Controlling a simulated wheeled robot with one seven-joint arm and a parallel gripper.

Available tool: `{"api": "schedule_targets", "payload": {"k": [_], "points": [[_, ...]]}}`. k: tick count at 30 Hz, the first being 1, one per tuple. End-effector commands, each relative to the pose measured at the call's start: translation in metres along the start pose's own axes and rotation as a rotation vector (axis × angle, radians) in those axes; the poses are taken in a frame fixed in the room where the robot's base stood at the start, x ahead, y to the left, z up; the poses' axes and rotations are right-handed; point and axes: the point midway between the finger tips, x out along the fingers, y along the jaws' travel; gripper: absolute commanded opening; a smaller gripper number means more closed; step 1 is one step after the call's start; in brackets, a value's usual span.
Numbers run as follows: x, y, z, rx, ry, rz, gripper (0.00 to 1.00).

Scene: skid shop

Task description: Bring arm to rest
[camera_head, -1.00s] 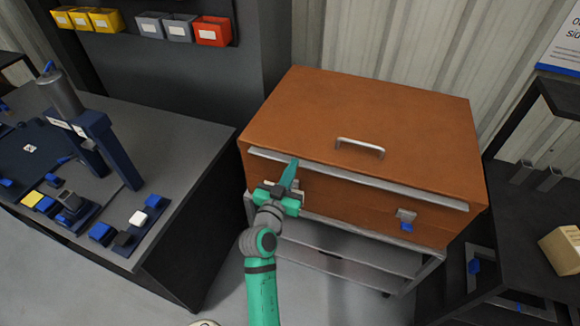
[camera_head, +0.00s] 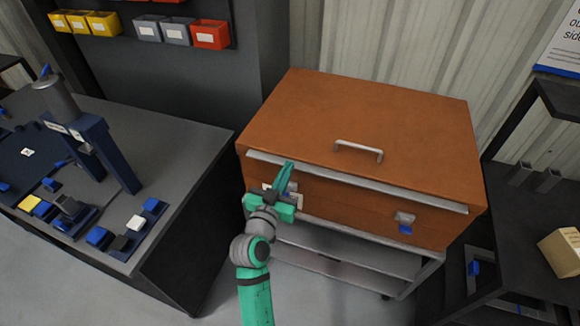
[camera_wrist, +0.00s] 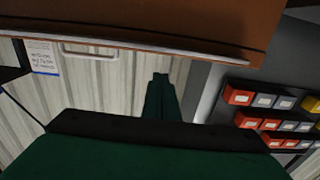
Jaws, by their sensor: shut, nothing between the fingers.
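My gripper (camera_head: 285,176) is green and shut, with nothing between its fingers. In the head view it is in front of the left part of an orange-brown chest (camera_head: 350,115), and its tips overlap the left end of the chest's metal lip. I cannot tell whether it touches the chest. The chest lid is down, with a silver handle (camera_head: 358,150) on top. A latch with a blue tab (camera_head: 405,222) shows at the front right; the left latch is partly hidden behind my gripper. In the wrist view the shut fingers (camera_wrist: 160,80) point toward the wall, with the chest (camera_wrist: 200,25) along the top.
A dark workbench (camera_head: 190,140) with a press (camera_head: 85,130) and small blocks stands at left. Coloured bins (camera_head: 210,35) hang above it. A dark shelf (camera_head: 530,210) with a tan box (camera_head: 563,250) is at right. The chest sits on a grey cart (camera_head: 340,265).

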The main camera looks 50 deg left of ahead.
Motion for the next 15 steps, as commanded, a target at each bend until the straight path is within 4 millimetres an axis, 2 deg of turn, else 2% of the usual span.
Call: {"api": "schedule_targets", "payload": {"k": [9,15], "points": [[-0.049,0.005,0.016,0.001,0.002,0.008,0.00],[-0.065,-0.001,0.020,0.001,0.004,-0.002,0.00]]}}
